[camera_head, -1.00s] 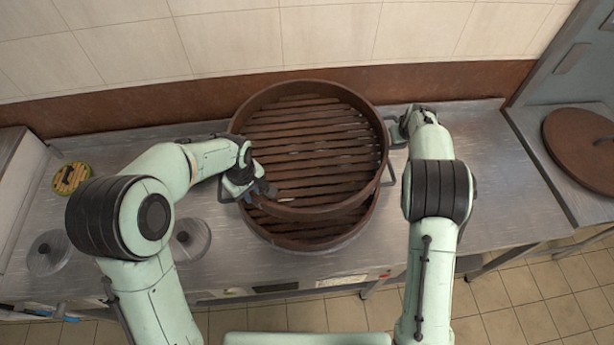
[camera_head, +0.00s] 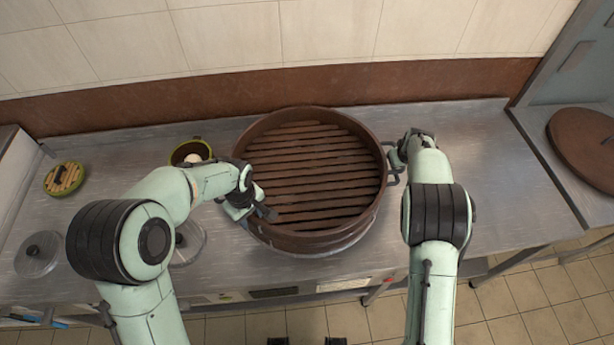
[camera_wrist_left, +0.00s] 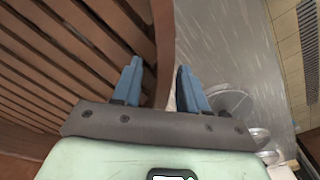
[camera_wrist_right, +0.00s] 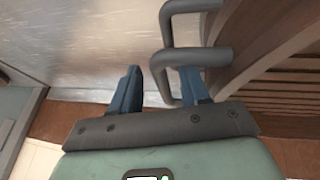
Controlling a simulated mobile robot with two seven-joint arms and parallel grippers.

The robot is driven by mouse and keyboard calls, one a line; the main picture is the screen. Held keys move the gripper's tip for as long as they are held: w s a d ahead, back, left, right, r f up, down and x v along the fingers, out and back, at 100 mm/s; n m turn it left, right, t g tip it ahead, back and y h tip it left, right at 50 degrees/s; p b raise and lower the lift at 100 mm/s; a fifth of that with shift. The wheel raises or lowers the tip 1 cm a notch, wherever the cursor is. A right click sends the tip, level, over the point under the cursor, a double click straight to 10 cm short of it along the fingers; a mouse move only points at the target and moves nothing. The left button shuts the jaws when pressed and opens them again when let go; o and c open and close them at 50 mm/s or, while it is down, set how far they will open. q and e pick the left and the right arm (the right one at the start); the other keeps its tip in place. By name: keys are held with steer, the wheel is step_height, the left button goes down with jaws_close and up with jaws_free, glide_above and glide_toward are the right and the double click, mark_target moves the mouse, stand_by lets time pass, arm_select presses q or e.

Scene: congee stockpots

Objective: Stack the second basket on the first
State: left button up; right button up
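The upper round brown slatted basket (camera_head: 312,222) sits level over the lower basket, which is almost wholly hidden beneath it. Their outlines look lined up in the head view. My left gripper (camera_head: 262,212) is at the basket's left front rim. In the left wrist view its blue fingers (camera_wrist_left: 160,85) are apart, with the rim (camera_wrist_left: 164,40) running between them. My right gripper (camera_head: 400,155) is at the right handle (camera_head: 394,174). In the right wrist view its fingers (camera_wrist_right: 155,88) are apart, and the dark handle (camera_wrist_right: 167,45) passes between them with a gap. The left handle is not visible.
A green-rimmed pot (camera_head: 190,150) stands left of the baskets, partly behind my left arm. A brown lid (camera_head: 585,150) is at the far right. The counter (camera_head: 500,190) right of my right arm is clear.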

steer(key=shift+w, duration=0.1)
arm_select(q)
step_height(320, 180, up, 12)
steer(key=shift+s+f, duration=0.15)
arm_select(e)
steer(key=shift+r, duration=0.2)
steer(key=v, duration=1.1)
steer(key=shift+s+r, duration=0.3)
steer(key=shift+a+f, duration=0.1)
